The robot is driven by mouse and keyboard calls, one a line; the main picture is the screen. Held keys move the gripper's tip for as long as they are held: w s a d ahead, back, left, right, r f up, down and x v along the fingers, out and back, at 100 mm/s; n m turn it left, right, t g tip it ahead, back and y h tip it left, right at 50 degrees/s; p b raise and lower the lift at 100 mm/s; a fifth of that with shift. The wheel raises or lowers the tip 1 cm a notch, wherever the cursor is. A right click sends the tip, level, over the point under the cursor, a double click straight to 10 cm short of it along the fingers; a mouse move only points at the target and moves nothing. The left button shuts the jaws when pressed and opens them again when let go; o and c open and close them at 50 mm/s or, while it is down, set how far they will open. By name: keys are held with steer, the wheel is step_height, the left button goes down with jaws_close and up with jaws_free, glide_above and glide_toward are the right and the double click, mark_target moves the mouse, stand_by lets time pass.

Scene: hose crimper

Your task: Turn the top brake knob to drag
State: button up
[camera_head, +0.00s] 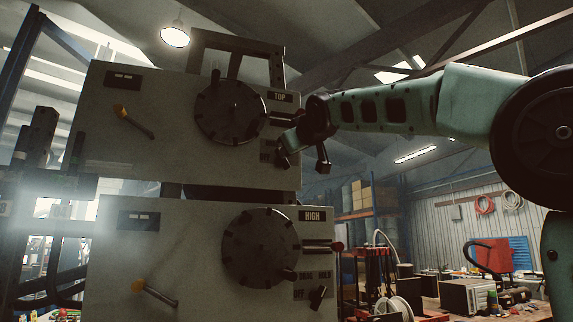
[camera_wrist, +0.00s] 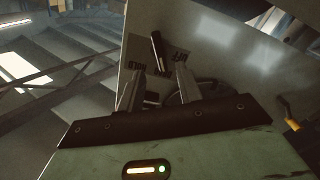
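The upper grey unit (camera_head: 190,140), labelled TOP, carries the top brake knob (camera_head: 282,157) low on its right side, partly covered by my gripper (camera_head: 290,143). My gripper (camera_wrist: 160,78) is open. Its two fingers are apart, with the knob showing between and just beyond their tips. Whether a finger touches the knob cannot be told. Which label the knob points at is unclear.
A round dark dial (camera_head: 229,112) and a lever (camera_head: 275,117) sit close to my gripper. The lower HIGH unit (camera_head: 190,250) has a matching dial (camera_head: 260,248) and brake knob (camera_head: 317,297). Shelves (camera_head: 368,215) and a workbench stand behind, with open air to the right.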

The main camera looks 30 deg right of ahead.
steer(key=b+v, duration=0.3)
steer(key=v, duration=0.6)
steer(key=shift+s, duration=0.4)
